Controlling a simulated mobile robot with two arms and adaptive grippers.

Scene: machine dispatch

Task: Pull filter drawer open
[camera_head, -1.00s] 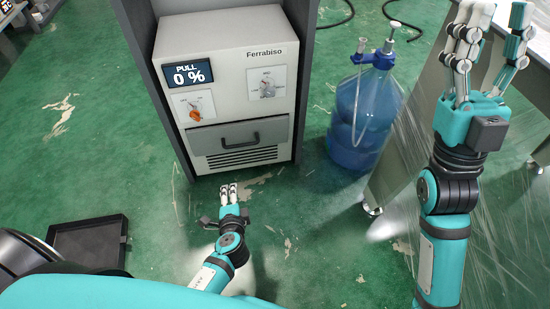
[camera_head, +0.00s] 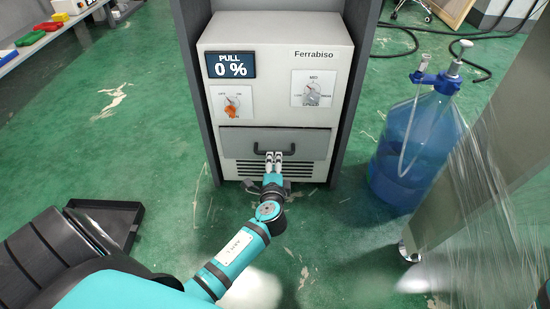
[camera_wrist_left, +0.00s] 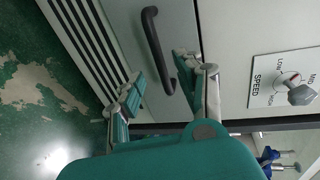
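The filter drawer (camera_head: 240,143) is a grey panel low on the white Ferrabiso machine, and it sits flush with the front. Its dark handle (camera_head: 262,150) is a bar across the panel; it also shows in the left wrist view (camera_wrist_left: 154,42). My left gripper (camera_head: 274,156) is at the handle's right part. In the left wrist view its fingers (camera_wrist_left: 168,82) are apart, with the handle's near end between them. I cannot tell whether they touch it. The display (camera_head: 231,65) reads PULL 0 %. My right gripper is out of view.
An orange knob (camera_head: 231,111) and a speed knob (camera_head: 312,94) sit above the drawer. A blue water bottle (camera_head: 414,150) stands right of the machine, beside a film-wrapped table. A black tray (camera_head: 108,215) lies at left. Floor before the machine is mostly clear.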

